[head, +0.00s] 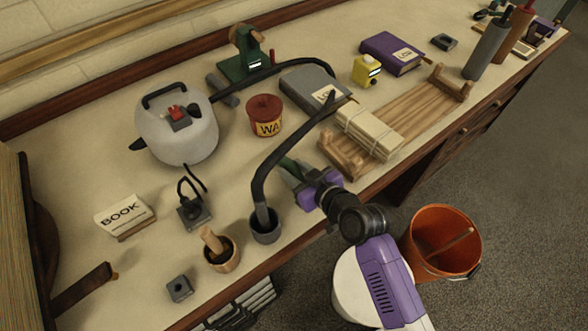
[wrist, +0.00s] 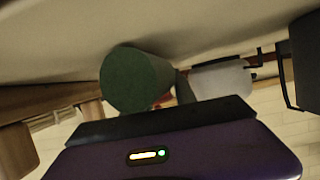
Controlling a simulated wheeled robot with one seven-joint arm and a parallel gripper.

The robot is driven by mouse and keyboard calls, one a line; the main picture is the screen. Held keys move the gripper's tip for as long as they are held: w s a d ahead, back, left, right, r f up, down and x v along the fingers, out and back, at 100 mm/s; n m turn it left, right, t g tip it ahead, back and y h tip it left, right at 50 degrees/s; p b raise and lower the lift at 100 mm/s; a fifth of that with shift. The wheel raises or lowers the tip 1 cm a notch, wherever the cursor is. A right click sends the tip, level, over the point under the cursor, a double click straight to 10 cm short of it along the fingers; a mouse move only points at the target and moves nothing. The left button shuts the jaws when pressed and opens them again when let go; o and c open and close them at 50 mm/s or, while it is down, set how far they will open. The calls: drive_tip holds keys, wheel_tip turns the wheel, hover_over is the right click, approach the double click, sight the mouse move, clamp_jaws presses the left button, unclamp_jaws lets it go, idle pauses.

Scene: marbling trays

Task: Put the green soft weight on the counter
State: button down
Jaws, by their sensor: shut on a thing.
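The green soft weight (head: 288,164) is at the front part of the counter (head: 225,185), partly hidden by my gripper (head: 297,176). In the wrist view the green soft weight (wrist: 132,82) shows as a round dark green end just past the gripper's dark edge. My gripper is shut on it. In the head view it hangs over the counter, left of the wooden rack; whether the weight touches the counter is hard to tell.
A grey pot with a dark curved hose (head: 264,226) stands close left of my gripper. A wooden rack (head: 340,157) is close right. An orange bucket (head: 440,240) is on the floor.

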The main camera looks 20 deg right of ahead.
drive_tip(key=shift+r, duration=0.1)
drive_tip(key=c, duration=1)
unclamp_jaws()
drive_tip(key=shift+f, duration=0.2)
drive_tip(key=shift+r, duration=0.1)
drive_tip(key=shift+r, duration=0.2)
drive_tip(key=v, duration=1.2)
drive_tip(key=shift+b, duration=0.4)
